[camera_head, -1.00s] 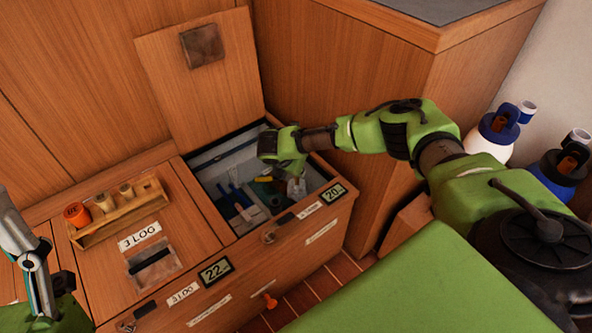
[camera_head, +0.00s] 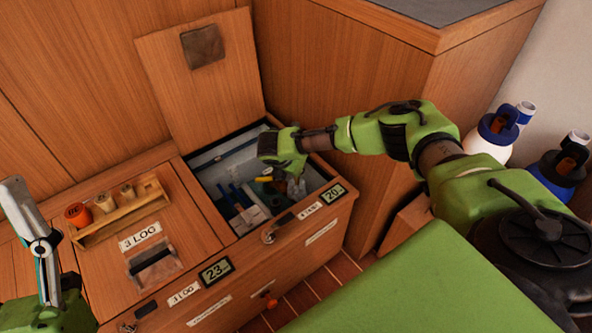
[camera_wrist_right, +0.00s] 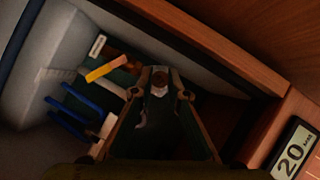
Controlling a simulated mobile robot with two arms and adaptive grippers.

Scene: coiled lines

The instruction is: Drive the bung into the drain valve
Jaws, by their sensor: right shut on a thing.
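My right gripper (camera_head: 295,188) reaches down into the open locker compartment (camera_head: 205,156) at its right side. In the right wrist view its fingers (camera_wrist_right: 159,88) are shut on a small pale and brown piece (camera_wrist_right: 159,81); I cannot tell whether this is the bung.
A wooden rack (camera_head: 125,213) with an orange roll and pale plugs stands on the closed lid. The raised lid (camera_head: 200,85) stands behind the opening. Blue, white and yellow items (camera_wrist_right: 80,110) lie in the compartment. Jugs (camera_head: 500,128) stand at the right.

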